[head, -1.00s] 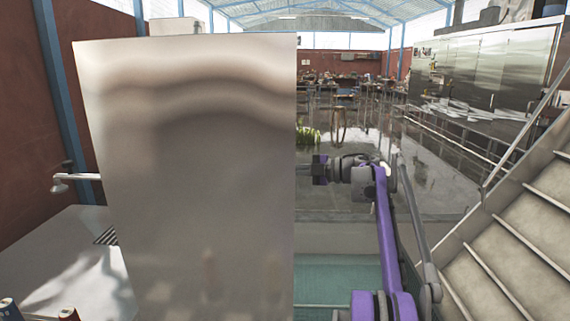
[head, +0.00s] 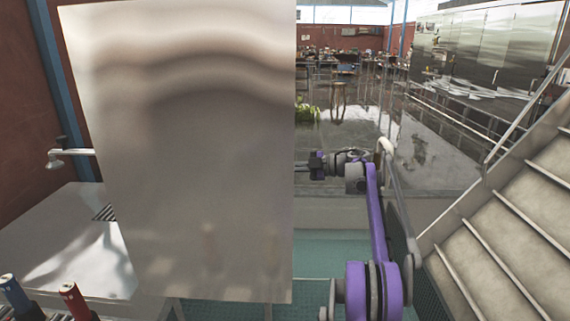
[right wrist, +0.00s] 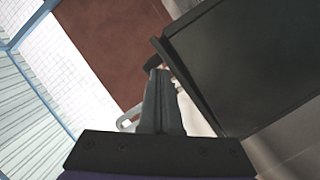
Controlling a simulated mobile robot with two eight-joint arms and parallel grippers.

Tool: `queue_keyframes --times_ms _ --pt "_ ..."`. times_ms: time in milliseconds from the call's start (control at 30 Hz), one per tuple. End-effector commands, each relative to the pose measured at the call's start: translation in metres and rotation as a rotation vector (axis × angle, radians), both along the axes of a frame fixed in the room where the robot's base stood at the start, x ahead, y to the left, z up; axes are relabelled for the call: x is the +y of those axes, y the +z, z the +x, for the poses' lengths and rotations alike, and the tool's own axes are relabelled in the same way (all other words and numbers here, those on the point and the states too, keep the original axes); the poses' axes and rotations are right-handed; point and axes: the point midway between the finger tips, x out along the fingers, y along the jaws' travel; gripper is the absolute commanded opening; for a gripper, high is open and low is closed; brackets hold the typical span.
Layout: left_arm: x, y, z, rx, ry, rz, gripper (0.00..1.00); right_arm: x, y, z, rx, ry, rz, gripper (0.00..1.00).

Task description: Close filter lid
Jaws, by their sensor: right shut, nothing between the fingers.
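The filter lid (head: 180,150) is a large flat brushed-metal panel, standing upright and filling the left half of the head view. My right gripper (head: 304,166) is at the lid's right edge, pointing left, with its fingertips at or behind that edge. In the right wrist view its fingers (right wrist: 159,90) are shut and empty. A dark flat panel (right wrist: 245,65), probably the lid's other face, lies just right of the fingers. I cannot tell whether they touch it. My left gripper is not in view.
A metal staircase (head: 510,220) with a handrail rises at the right. A white surface (head: 60,240) lies left of the lid, with red (head: 72,298) and blue (head: 12,292) cylinders at the lower left. A teal surface (head: 325,255) lies below my right arm.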

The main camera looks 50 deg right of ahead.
Motion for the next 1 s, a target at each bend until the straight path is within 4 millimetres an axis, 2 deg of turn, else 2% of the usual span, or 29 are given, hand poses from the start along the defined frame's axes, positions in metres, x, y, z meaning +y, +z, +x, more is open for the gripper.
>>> queue_keyframes --times_ms 200,733,867,1000 --pt "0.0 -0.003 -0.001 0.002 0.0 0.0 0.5 -0.001 -0.007 0.0 0.0 -0.001 -0.001 0.0" --pt "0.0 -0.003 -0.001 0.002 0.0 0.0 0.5 -0.001 -0.008 -0.001 0.001 -0.001 -0.002 0.0" --pt "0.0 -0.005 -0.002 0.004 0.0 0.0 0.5 -0.007 -0.006 -0.012 0.001 -0.002 -0.002 0.0" --pt "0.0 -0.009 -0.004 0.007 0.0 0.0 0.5 -0.02 -0.002 -0.036 0.001 -0.004 -0.002 0.0"
